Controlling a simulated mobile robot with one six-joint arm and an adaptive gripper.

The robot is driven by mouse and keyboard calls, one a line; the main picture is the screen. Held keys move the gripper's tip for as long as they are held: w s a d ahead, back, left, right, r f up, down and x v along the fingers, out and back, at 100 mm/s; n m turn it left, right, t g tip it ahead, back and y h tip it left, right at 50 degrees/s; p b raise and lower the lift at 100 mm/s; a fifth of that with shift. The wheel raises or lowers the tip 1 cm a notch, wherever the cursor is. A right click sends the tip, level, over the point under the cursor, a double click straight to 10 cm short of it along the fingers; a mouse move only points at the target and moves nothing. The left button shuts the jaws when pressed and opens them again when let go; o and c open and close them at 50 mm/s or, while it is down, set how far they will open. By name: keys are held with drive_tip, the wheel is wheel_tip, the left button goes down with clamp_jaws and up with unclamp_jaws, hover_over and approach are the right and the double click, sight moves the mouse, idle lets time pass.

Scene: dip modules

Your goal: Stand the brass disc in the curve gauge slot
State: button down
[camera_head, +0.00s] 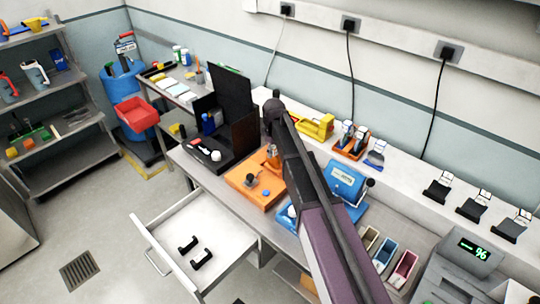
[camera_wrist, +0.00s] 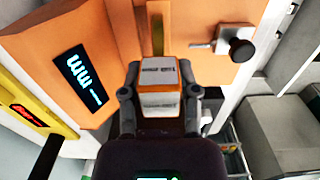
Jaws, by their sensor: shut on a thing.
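My gripper (camera_wrist: 158,98) is shut on a small orange block with a pale, marked top (camera_wrist: 160,75) in the wrist view. Its dark fingers press on both sides of the block. In the head view my arm reaches to the orange station (camera_head: 243,181), and its end is largely hidden there. An orange body (camera_wrist: 85,80) with a lit cyan display lies just beyond the gripper in the wrist view. A narrow brass-coloured strip (camera_wrist: 158,33) shows edge-on past the block; I cannot tell whether it is the disc. I cannot make out the curve gauge slot.
A black open case (camera_head: 225,130) stands to the left. An open drawer (camera_head: 185,225) juts out below. A black knob (camera_wrist: 241,50) sticks out near the gripper.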

drive_tip(key=shift+w+a, duration=0.2)
drive_tip(key=shift+w, duration=0.4)
drive_tip(key=shift+w+a+f, duration=0.1)
drive_tip(key=shift+w, duration=0.3)
drive_tip(key=shift+w+a+f+b, duration=0.1)
drive_tip(key=shift+w+f+b, duration=0.05)
drive_tip(key=shift+f+b, duration=0.8)
drive_tip(key=shift+w+f+b, duration=0.1)
drive_tip(key=shift+f+b, duration=0.75)
drive_tip(key=shift+b, duration=0.05)
drive_tip(key=shift+c, duration=1.7)
unclamp_jaws()
drive_tip(key=shift+f, duration=0.1)
